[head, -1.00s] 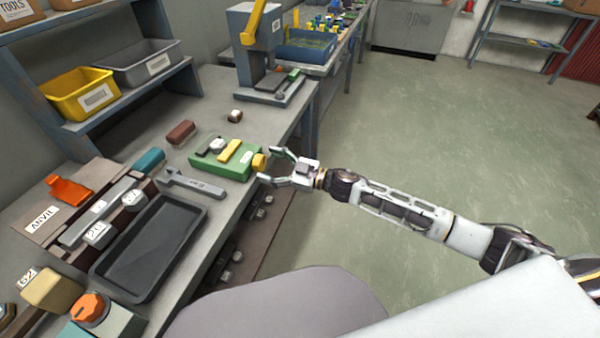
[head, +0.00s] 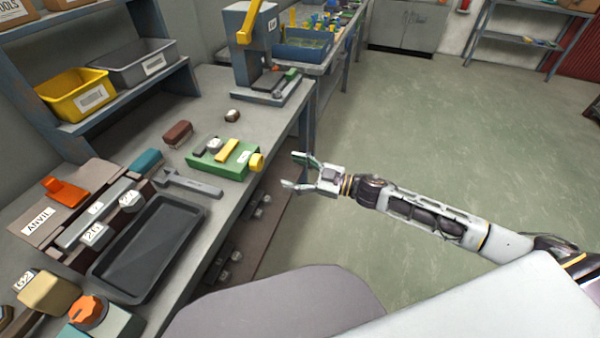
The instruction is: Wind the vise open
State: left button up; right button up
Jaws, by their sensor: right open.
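The vise (head: 236,170) is a green block on the bench's right edge. A yellow bar (head: 227,151) and small grey parts (head: 212,147) lie across its top. A round yellow knob (head: 256,162) sticks out of its right end, over the bench edge. My right gripper (head: 294,170) is open and empty, a short way to the right of the knob and apart from it. Its fingers point left towards the knob. My left gripper is not in view.
A grey wrench (head: 190,184), dark tray (head: 175,214) and brown block (head: 178,133) lie near the vise. A press (head: 252,45) with a yellow lever stands behind. Yellow (head: 75,92) and grey (head: 140,62) bins sit on a shelf. The floor (head: 420,130) right of the bench is clear.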

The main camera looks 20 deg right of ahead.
jog(key=shift+v, duration=0.85)
jog(key=shift+s+f, duration=0.1)
